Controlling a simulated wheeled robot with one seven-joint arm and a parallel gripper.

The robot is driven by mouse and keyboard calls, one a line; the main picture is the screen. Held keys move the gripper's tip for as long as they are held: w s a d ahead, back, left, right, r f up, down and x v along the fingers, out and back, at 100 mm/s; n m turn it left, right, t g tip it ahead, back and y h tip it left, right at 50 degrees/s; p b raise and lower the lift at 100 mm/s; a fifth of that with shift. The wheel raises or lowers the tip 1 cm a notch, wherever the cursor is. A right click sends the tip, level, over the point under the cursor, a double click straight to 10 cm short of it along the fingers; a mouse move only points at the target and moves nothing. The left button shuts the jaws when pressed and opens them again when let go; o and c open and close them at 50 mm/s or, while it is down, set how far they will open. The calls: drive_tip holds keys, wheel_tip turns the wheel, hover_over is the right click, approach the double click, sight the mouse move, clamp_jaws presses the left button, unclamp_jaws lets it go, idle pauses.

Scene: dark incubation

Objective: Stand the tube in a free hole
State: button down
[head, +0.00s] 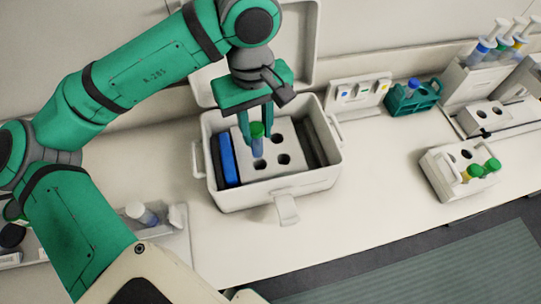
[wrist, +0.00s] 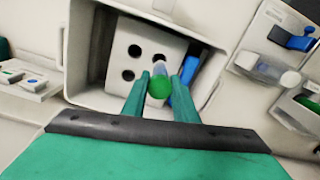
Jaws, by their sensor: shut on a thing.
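The tube (head: 258,146) has a green cap and a bluish body, and stands roughly upright between the fingers of my gripper (head: 257,128). My gripper is shut on it, near the cap. In the wrist view the tube's green cap (wrist: 159,87) is between the two fingertips. The tube is over the white block with holes (head: 286,142) inside the open box (head: 262,196). Several dark holes show empty in the block. The tube's lower end is by a hole, but I cannot tell whether it is inside it.
A blue pack (head: 228,160) and a dark pack (head: 313,143) flank the block in the box. The box lid (head: 303,50) stands open behind. To the right are a white rack with green-capped tubes (head: 447,185) and a teal rack (head: 404,104). The front counter is clear.

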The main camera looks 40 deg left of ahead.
sight(259, 154)
wheel_tip(259, 154, down, 10)
drive_tip(key=shift+r, duration=0.1)
idle(0.4)
drive_tip(key=shift+f, duration=0.25)
drive_tip(key=c, duration=1.4)
unclamp_jaws()
drive_tip(key=shift+w+r, duration=0.1)
wheel_tip(259, 154, up, 12)
drive_tip(key=shift+r, duration=0.2)
